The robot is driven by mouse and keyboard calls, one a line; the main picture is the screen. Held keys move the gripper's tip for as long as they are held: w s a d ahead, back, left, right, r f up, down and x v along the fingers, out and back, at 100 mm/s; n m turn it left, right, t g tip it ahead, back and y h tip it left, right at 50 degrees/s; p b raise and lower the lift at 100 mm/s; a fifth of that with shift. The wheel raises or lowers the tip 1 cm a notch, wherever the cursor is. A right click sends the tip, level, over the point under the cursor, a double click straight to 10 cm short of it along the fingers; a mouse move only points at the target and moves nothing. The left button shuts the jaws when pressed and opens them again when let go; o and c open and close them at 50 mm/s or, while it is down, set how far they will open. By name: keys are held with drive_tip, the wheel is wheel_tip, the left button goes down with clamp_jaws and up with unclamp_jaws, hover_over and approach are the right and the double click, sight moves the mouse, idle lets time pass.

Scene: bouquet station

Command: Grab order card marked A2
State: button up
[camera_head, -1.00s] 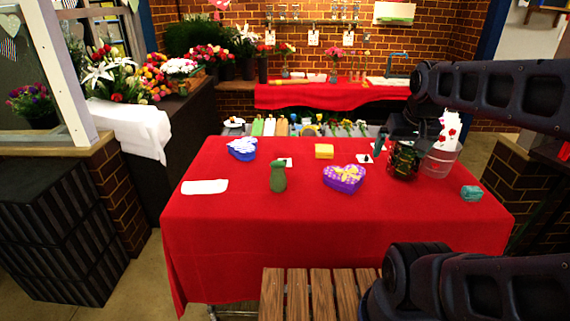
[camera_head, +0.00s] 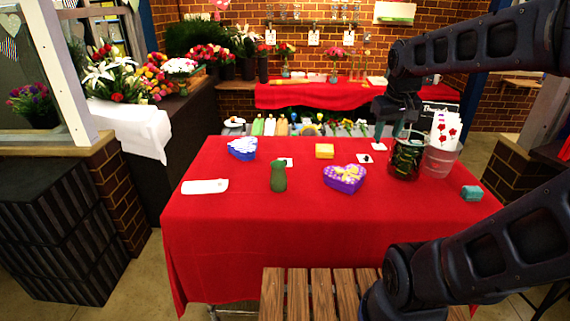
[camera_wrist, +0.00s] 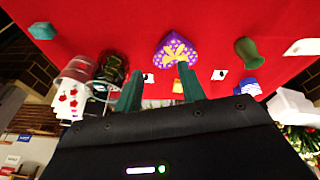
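My gripper (camera_head: 388,133) is above the table's back right part, apart from both cards. In the wrist view my gripper (camera_wrist: 160,88) is open with nothing between its fingertips.
A dark patterned jar (camera_head: 406,160) and a clear bucket (camera_head: 438,162) stand at the right near my gripper. A purple heart box (camera_head: 344,178), yellow block (camera_head: 324,151), blue heart box (camera_head: 242,148) and green vase (camera_head: 278,177) stand on the table. Its front is mostly clear.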

drive_tip(key=w+a+f+n+g+h, duration=0.15)
drive_tip(key=w+a+n, duration=0.25)
drive_tip(key=w+a, duration=0.45)
drive_tip(key=w+a+f+n+g, duration=0.15)
drive_tip(key=w+a+n, duration=0.35)
drive_tip(key=w, duration=0.7)
drive_tip(key=w+a+f+n+h, duration=0.1)
drive_tip(key=w+a+f+n, duration=0.2)
drive_tip(key=w+a+f, duration=0.45)
drive_tip(key=w+a+f+n+h, duration=0.2)
drive_tip(key=w+a+f+n, duration=0.2)
drive_tip(key=a+f, duration=0.65)
drive_tip(key=shift+s+a+f+g, duration=0.1)
drive_tip(key=shift+f+g, duration=0.05)
drive_tip(key=shift+f, duration=0.4)
drive_tip(key=shift+s+f+g, duration=0.1)
drive_tip(key=shift+f+g, duration=0.05)
drive_tip(key=shift+f, duration=0.35)
drive_tip(key=shift+y, duration=0.25)
drive_tip(key=shift+d+x, duration=0.15)
drive_tip(key=shift+x, duration=1.25)
drive_tip(key=shift+d+x, duration=0.15)
drive_tip(key=shift+x, duration=1.25)
drive_tip(key=shift+s+r, duration=0.15)
clamp_jaws()
